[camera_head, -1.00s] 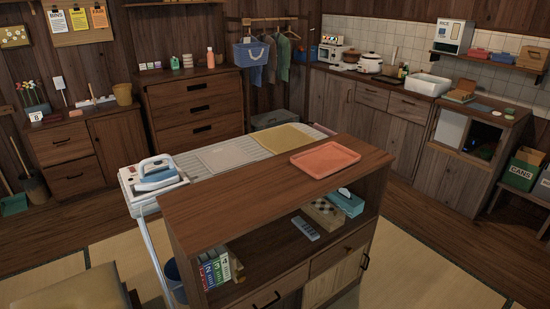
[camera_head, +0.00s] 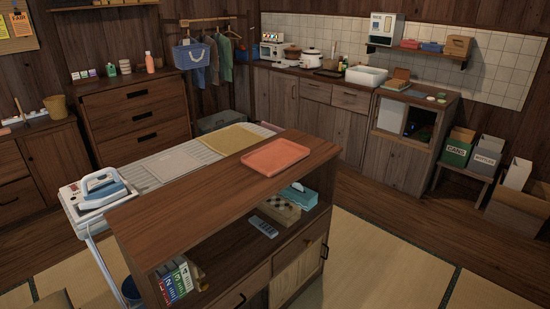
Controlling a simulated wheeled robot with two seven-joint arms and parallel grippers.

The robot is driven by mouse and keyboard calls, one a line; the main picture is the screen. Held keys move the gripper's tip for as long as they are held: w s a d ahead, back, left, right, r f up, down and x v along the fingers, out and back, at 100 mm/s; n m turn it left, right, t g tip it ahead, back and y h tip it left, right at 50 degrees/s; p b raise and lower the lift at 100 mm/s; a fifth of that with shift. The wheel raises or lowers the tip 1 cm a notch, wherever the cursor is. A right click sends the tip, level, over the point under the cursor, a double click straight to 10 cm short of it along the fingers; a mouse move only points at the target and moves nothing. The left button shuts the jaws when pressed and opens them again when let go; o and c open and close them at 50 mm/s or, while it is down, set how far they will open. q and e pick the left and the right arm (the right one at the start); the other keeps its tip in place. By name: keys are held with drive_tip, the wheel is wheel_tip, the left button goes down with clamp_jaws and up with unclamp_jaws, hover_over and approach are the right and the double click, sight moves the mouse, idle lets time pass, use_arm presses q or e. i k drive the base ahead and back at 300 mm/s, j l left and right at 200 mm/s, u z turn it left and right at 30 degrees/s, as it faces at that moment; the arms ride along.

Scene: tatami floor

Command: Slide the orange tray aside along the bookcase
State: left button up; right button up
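The orange tray (camera_head: 275,157) lies flat on the top of the low wooden bookcase (camera_head: 190,207), towards its far right end. The bare wooden top stretches from the tray to the near left end. Neither of my grippers shows in the head view, and nothing touches the tray.
An ironing board (camera_head: 157,168) with an iron (camera_head: 103,186) runs along the bookcase's far side. The shelf below holds books (camera_head: 176,280), a remote (camera_head: 263,226), a checkered box (camera_head: 279,208) and a tissue box (camera_head: 300,195). Tatami floor (camera_head: 385,265) is clear at right.

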sight(270, 160)
drive_tip(key=i+l, duration=0.8)
drive_tip(key=l, duration=0.15)
drive_tip(key=i+l, duration=0.8)
drive_tip(key=l, duration=0.15)
drive_tip(key=k+l+z, duration=0.05)
